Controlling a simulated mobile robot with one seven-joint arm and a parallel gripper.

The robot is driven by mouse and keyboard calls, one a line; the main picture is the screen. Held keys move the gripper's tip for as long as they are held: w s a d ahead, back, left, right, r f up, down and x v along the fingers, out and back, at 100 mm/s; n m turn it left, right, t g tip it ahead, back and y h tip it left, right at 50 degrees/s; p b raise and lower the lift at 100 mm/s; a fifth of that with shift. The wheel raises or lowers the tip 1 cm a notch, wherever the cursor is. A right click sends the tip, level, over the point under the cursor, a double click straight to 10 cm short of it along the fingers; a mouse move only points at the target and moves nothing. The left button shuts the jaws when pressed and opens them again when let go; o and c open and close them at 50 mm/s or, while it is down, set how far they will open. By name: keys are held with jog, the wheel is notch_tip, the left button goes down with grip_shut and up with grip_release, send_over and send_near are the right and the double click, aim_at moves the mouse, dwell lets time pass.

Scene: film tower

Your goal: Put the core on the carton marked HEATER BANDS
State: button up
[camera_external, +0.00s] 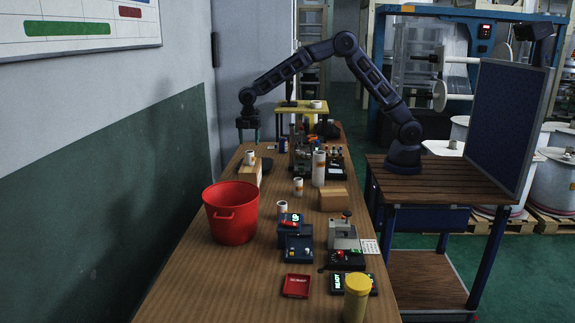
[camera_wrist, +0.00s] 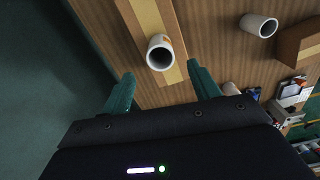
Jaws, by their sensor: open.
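A white hollow core (camera_external: 250,157) stands upright on a tan carton (camera_external: 250,174) at the left edge of the table. In the wrist view the core (camera_wrist: 160,54) shows its open end, and the carton (camera_wrist: 152,18) has a yellowish tape strip. My gripper (camera_external: 248,139) is above this core, apart from it. In the wrist view my gripper (camera_wrist: 160,69) is open, its green fingers on either side of the core. A second tan carton (camera_external: 333,199) lies right of centre on the table. I cannot read a HEATER BANDS marking on either carton.
Other white cylinders (camera_external: 298,187) stand on the table, one taller (camera_external: 319,168). A red bucket (camera_external: 231,218) stands in front of the left carton. A dark blue device (camera_external: 292,228), a grey press-like tool (camera_external: 343,235) and a yellow-capped container (camera_external: 356,298) are nearer the camera.

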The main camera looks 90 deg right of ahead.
jog(key=s+d+r+m+t, duration=0.1)
jog(key=s+d+r+m, duration=0.3)
jog(key=s+r, duration=0.75)
jog(key=s+d+r+m+t, duration=0.1)
jog(key=s+d+r+m, duration=0.25)
jog(key=s+r, duration=0.85)
jog(key=s+d+f+m+t, duration=0.1)
jog(key=s+m, duration=0.3)
jog(key=s, duration=1.1)
jog(key=s+d+f+m+t, duration=0.1)
jog(key=s+d+m, duration=0.3)
jog(key=s, duration=1.2)
jog(key=shift+s+d+f+m+t, duration=0.25)
jog(key=shift+f+m, duration=0.2)
jog(key=shift+f, duration=0.3)
